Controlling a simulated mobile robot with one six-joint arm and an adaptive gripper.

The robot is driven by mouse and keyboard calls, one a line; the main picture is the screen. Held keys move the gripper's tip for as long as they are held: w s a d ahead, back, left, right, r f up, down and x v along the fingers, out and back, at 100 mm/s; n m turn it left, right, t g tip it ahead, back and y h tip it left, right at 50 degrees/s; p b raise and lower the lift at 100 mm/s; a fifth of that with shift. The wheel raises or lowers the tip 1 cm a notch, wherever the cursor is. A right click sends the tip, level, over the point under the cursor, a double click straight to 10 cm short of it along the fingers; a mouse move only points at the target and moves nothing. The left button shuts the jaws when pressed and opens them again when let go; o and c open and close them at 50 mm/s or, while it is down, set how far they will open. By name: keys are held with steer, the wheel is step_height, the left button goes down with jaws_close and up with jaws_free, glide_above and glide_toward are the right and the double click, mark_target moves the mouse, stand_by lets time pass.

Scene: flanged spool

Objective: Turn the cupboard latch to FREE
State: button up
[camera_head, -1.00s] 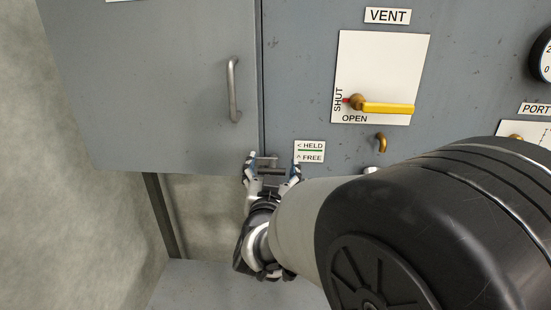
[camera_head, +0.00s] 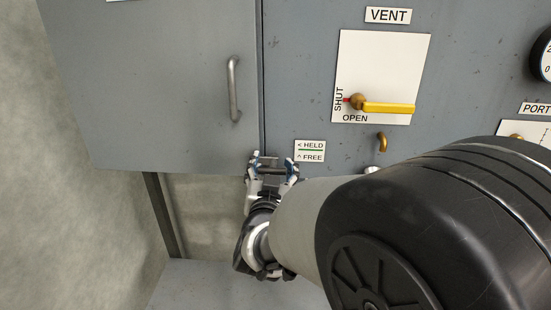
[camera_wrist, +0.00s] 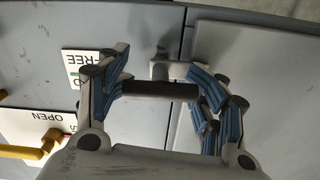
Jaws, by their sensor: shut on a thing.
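The cupboard latch is a short dark bar (camera_wrist: 158,90) on a small stub, seen between my fingers in the wrist view. In the head view the latch (camera_head: 267,164) lies about level at the bottom of the door seam, largely hidden by my gripper. My gripper (camera_head: 273,167) is shut on the latch, with one finger at each end of the bar. The label (camera_head: 310,151) just right of it reads HELD with a left arrow and FREE with an up arrow. The bar lies along the HELD direction.
The grey cupboard door (camera_head: 150,80) with its metal handle (camera_head: 234,88) is left of the seam. To the right are the VENT plate (camera_head: 385,60) with a yellow lever (camera_head: 388,108) and a brass hook (camera_head: 382,142). Bare wall lies below the door.

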steer(key=shift+b, duration=0.35)
steer(key=m+b, duration=0.1)
steer(key=b, duration=0.2)
steer(key=m+b, duration=0.2)
steer(key=b, duration=0.1)
steer(key=shift+f+m, duration=0.3)
steer(key=m+b, duration=0.4)
steer(key=b, duration=0.2)
steer(key=shift+d+m, duration=0.1)
steer(key=shift+m, duration=0.2)
steer(key=m+b, duration=0.5)
steer(key=shift+m+b, duration=1.9)
steer(key=shift+m, duration=0.4)
steer(key=o, duration=1.2)
steer(key=shift+r, duration=0.15)
steer(key=shift+c, duration=0.2)
